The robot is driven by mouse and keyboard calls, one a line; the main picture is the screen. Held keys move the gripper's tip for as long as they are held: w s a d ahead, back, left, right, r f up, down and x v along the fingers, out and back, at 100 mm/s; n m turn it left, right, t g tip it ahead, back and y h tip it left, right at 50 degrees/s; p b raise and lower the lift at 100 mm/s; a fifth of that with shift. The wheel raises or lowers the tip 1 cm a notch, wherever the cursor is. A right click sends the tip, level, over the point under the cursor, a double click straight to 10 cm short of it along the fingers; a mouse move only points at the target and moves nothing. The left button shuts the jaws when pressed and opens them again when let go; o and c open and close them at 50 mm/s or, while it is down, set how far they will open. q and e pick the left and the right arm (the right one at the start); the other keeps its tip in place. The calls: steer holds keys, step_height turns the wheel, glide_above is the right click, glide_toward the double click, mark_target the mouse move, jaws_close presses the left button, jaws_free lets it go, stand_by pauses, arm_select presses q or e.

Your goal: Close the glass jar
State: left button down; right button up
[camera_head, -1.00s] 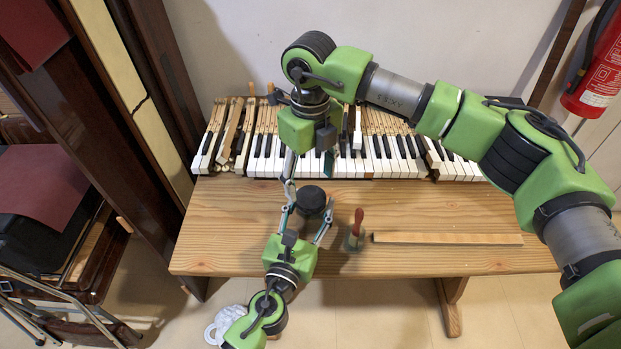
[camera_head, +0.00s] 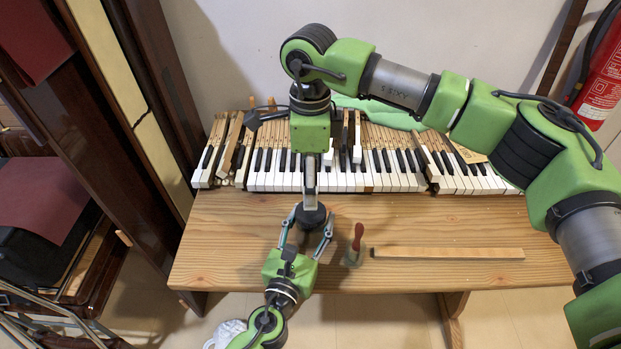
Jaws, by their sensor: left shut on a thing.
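My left gripper (camera_head: 307,230) reaches up from the bottom of the picture, its fingers on either side of the glass jar above the wooden bench. The jar's glass body is hard to make out between them. A dark round lid (camera_head: 312,217) shows at the jar's top; I cannot tell whether it is seated. My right gripper (camera_head: 311,198) comes down from above, right over the lid. Its fingers are seen edge-on and overlap the lid in the picture, so their opening and any contact are unclear.
The wooden bench (camera_head: 230,240) carries a red-handled tool (camera_head: 358,237) close right of the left gripper and a long wooden strip (camera_head: 447,253). Piano keys (camera_head: 390,170) line the back, some raised. The bench's left part is clear. A fire extinguisher (camera_head: 603,85) hangs at right.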

mark_target(311, 212)
steer(key=shift+f, duration=4.05)
steer(key=c, duration=1.1)
steer(key=shift+c, duration=0.2)
steer(key=o, duration=1.3)
steer(key=shift+r, duration=0.1)
